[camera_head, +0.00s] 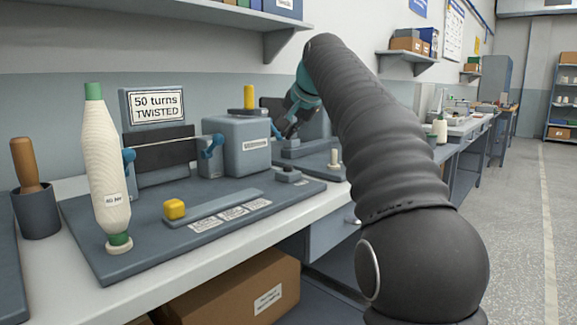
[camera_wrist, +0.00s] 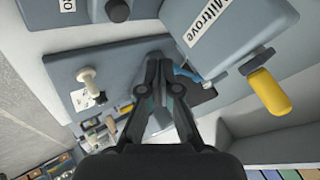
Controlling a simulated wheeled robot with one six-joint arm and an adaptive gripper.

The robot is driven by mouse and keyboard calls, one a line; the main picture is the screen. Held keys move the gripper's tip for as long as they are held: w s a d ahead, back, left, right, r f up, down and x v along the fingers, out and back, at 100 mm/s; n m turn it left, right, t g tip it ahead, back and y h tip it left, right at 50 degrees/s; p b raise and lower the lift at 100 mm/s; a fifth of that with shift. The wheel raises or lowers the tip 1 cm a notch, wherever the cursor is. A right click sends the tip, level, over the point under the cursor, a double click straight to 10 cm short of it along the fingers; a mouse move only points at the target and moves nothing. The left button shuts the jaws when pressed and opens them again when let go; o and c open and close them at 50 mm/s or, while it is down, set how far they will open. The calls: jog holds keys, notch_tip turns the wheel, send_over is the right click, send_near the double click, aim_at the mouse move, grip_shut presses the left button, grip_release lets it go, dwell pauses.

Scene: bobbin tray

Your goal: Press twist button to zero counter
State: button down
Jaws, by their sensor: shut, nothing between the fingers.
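A sign reading "50 turns TWISTED" (camera_head: 157,105) stands at the back of a grey bench device. Its grey box (camera_head: 236,146) carries an upright yellow handle (camera_head: 249,97). A small grey block (camera_head: 288,175) sits at the base plate's right end; I cannot tell whether it is the twist button. My gripper (camera_head: 283,132) is right of the box, partly hidden by my arm. In the wrist view my gripper (camera_wrist: 158,62) has its fingertips together and empty. The labelled box (camera_wrist: 232,40) and yellow handle (camera_wrist: 270,94) are to its right there.
A yellow knob (camera_head: 174,209) sits on the device's front left. A cream bobbin (camera_head: 105,170) stands upright at the base plate's left edge, beside a dark cup with a wooden-handled tool (camera_head: 38,213). Another grey station with a pale peg (camera_head: 335,158) lies to the right.

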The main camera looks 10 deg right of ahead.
aim_at(290, 166)
jog(key=shift+f+b, duration=1.55)
jog(key=shift+f, duration=0.95)
jog(key=shift+f, duration=0.15)
jog(key=shift+f, duration=0.3)
jog(key=shift+f+b, duration=0.5)
dwell(0.5)
jog(key=shift+r, duration=0.1)
jog(key=shift+r+p, duration=0.85)
jog(key=shift+p, duration=0.2)
notch_tip(290, 166, up, 3)
jog(key=shift+f+p, duration=0.1)
jog(key=shift+p, duration=1.1)
jog(key=shift+r, duration=1.1)
